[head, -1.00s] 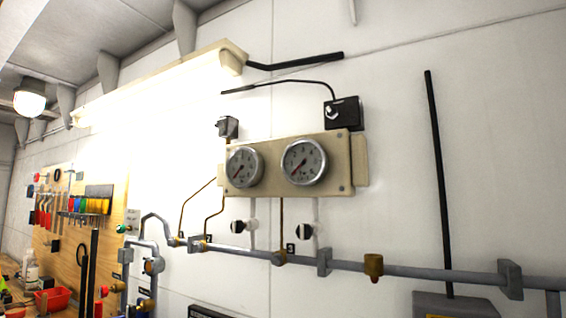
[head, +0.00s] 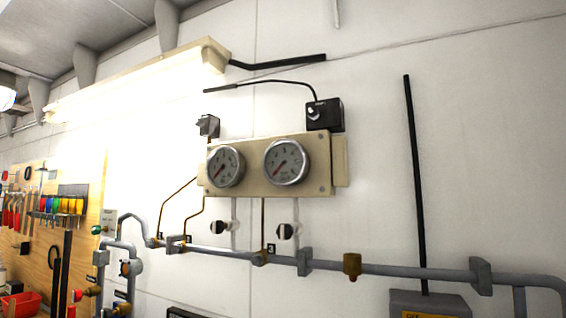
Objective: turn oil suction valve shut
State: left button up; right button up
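Grey piping runs along the white wall, with a small green knob (head: 97,230) at the upper left bend and a round brass-rimmed fitting (head: 126,268) on the vertical pipe below it. Red-ended brass fittings (head: 86,292) show low at the left. Two black-and-white knobs (head: 218,228) (head: 287,231) sit below the gauge panel. A brass fitting (head: 352,265) stands on the horizontal pipe at the right. I cannot tell which of these is the oil suction valve; the labels are too small to read. Neither of my grippers is in view.
Two round gauges (head: 226,166) (head: 287,162) sit on a beige panel (head: 325,160). A black switch box (head: 325,114) is above it. A tool board (head: 40,240) and a red bin (head: 20,304) are at the left. A grey box (head: 430,303) is at the lower right.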

aim_at(77, 295)
jog(key=u, duration=1.3)
jog(key=z, duration=0.85)
jog(key=i+j+z, duration=0.15)
jog(key=j+z, duration=0.25)
jog(key=i+j+z, duration=0.1)
jog(key=j+z, duration=0.75)
jog(key=j, duration=0.15)
jog(key=k+j+z, duration=0.1)
jog(key=j+z, duration=0.35)
